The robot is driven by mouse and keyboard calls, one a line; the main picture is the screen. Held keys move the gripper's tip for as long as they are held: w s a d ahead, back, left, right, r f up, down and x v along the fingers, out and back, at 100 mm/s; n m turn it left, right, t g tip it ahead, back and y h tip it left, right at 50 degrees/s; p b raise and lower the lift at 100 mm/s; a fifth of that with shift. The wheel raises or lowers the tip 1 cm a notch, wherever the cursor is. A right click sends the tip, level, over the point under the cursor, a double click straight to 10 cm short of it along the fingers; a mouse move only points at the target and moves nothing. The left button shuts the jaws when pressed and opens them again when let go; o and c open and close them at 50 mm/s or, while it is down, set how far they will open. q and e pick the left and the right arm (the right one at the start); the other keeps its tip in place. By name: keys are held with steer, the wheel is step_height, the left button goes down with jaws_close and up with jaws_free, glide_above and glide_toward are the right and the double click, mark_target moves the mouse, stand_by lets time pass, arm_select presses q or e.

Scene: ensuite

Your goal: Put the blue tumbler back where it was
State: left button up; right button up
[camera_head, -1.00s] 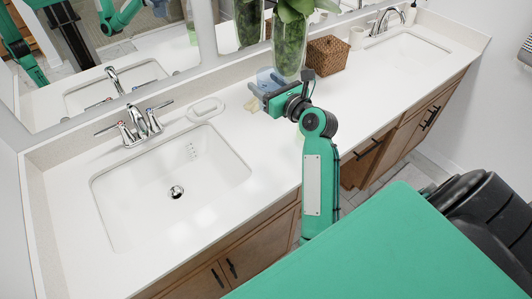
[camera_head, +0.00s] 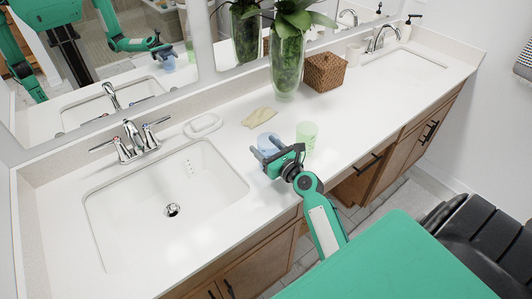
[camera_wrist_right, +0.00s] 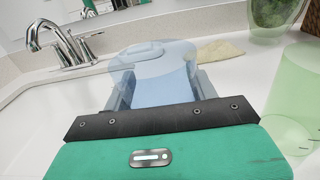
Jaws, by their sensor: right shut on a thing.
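The see-through blue tumbler (camera_head: 268,141) is between the fingers of my right gripper (camera_head: 267,157), over the counter between the left sink and the green tumbler. The right gripper is shut on it. The wrist view shows the blue tumbler (camera_wrist_right: 155,80) upright between the two fingers, its wide rim above them. Its base is hidden by the gripper, so I cannot tell whether it touches the counter. My left gripper is not directly in view.
A green tumbler (camera_head: 307,133) stands close to the right of the gripper. A beige cloth (camera_head: 259,117) and a soap dish (camera_head: 203,125) lie behind. A plant vase (camera_head: 287,65) and a wicker basket (camera_head: 325,72) stand farther back. The left sink (camera_head: 165,190) is open at left.

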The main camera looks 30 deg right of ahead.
steer(key=shift+f, duration=0.85)
steer(key=shift+f, duration=0.15)
steer(key=o, duration=1.1)
steer(key=shift+c, duration=0.2)
